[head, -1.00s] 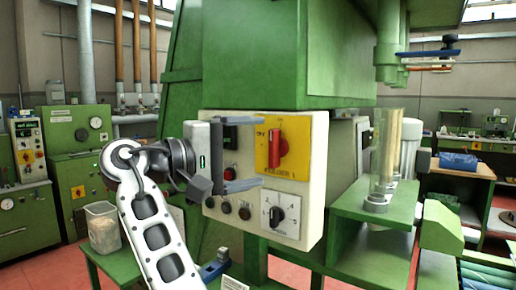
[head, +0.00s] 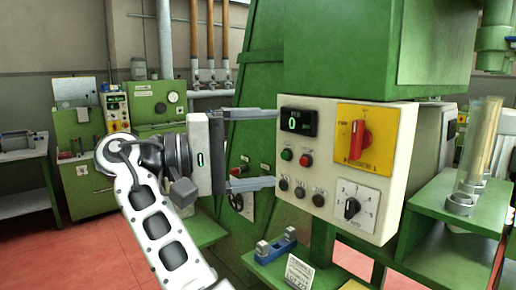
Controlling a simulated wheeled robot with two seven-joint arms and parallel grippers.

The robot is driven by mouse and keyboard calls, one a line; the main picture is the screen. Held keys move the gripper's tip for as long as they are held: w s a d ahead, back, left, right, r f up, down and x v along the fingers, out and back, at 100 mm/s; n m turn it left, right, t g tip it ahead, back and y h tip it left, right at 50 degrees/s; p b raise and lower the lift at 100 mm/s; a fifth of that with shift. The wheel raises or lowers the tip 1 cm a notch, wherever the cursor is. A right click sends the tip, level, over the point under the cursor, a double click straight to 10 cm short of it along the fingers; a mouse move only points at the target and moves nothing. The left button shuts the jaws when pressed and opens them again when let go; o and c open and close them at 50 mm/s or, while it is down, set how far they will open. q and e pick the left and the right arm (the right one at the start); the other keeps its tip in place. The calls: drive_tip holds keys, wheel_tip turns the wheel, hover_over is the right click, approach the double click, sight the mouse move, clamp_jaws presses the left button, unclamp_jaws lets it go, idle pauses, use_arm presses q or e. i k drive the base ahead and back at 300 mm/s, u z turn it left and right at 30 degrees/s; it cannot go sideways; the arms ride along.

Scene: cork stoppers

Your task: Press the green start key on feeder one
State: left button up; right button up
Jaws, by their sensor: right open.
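A cream control box (head: 333,225) hangs on the green machine. On its face, the green start key (head: 286,154) sits to the left of a red key (head: 306,160), below a dark display (head: 298,121) that reads 0. My right gripper (head: 275,148) is open and empty, its two fingers pointing right, one above the other. Its fingertips overlap the left edge of the box in the picture, at heights above and below the green key. I cannot tell whether they touch it. My left gripper is not in view.
The box also carries a red rotary switch on a yellow plate (head: 361,142), a selector dial (head: 352,208) and several dark knobs. A blue fixture (head: 275,246) and a small sign (head: 299,272) stand below. Clear tubes (head: 478,145) stand on a green shelf at right.

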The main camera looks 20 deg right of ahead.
sight(285, 156)
drive_tip(key=k, duration=1)
